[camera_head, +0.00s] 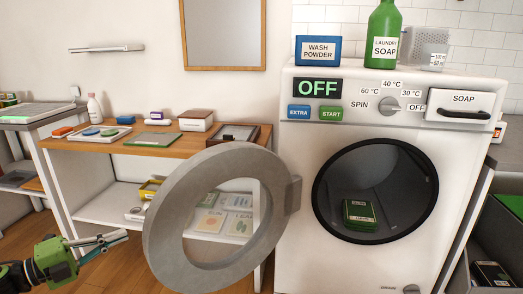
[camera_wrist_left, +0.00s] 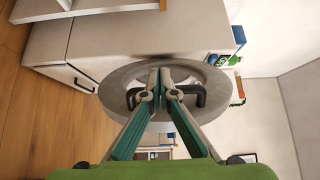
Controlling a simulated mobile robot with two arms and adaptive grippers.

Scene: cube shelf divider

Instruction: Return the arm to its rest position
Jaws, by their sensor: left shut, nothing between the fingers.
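My left gripper (camera_head: 118,237) is at the lower left in the head view, with its fingers together and nothing between them. It also shows in the left wrist view (camera_wrist_left: 165,75), its fingertips overlapping the grey door ring in the picture. The round grey door (camera_head: 163,243) of the white washing machine (camera_head: 300,160) stands open to the left. The gripper is left of the door, with a visible gap in the head view. A dark green folded item (camera_head: 360,214) lies inside the drum. My right gripper is in neither view.
A wooden table (camera_head: 95,145) with small boxes and trays stands behind the gripper, with a white lower shelf (camera_head: 105,205). A wash powder box (camera_head: 318,50) and a green soap bottle (camera_head: 383,30) stand on the machine. Wooden floor (camera_head: 110,275) shows between gripper and door.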

